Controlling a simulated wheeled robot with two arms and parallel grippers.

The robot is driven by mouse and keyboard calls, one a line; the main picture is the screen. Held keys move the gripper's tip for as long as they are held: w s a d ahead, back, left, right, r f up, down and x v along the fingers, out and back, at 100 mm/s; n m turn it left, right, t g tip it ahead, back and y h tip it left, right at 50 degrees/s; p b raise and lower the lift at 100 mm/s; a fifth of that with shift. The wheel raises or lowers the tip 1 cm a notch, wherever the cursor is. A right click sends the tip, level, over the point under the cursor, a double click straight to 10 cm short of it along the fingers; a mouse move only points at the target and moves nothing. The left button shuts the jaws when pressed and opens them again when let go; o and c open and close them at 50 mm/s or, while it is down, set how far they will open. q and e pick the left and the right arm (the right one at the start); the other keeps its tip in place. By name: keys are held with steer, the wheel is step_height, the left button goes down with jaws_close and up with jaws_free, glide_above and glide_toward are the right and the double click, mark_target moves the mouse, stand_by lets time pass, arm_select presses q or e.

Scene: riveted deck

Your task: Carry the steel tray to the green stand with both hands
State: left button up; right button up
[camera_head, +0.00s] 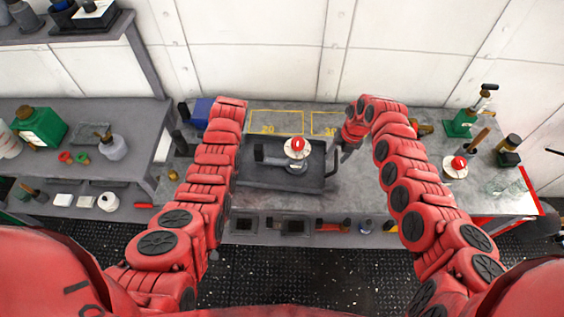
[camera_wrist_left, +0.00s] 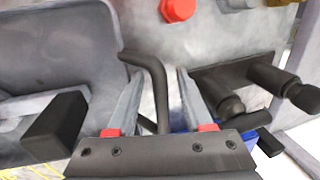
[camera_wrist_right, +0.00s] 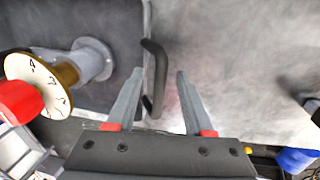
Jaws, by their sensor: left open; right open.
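The steel tray (camera_head: 255,178) is a dark grey, shallow tray on the workbench, with a black bar handle at each end. A grey metal part with a red and white cap (camera_head: 297,148) and a black-gripped tool (camera_head: 262,154) rest in it. My right gripper (camera_wrist_right: 160,72) is open, its fingers either side of the right handle (camera_wrist_right: 155,65); it also shows in the head view (camera_head: 346,146). My left gripper (camera_wrist_left: 160,73) is open, with the left handle (camera_wrist_left: 155,75) between its fingers. My arm hides it in the head view. I cannot pick out the green stand for certain.
The workbench (camera_head: 350,190) has yellow-outlined areas behind the tray. A green-based device (camera_head: 461,124) and a red-topped part (camera_head: 457,166) stand at the right. A side bench at the left holds a green container (camera_head: 42,128). Dark textured floor (camera_head: 300,270) lies in front.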

arm_select(q)
steer(key=shift+f, duration=0.3)
arm_select(e)
steer(key=shift+f, duration=0.25)
steer(key=shift+a, duration=0.1)
arm_select(q)
jaws_close()
arm_select(e)
jaws_close()
stand_by(0.8)
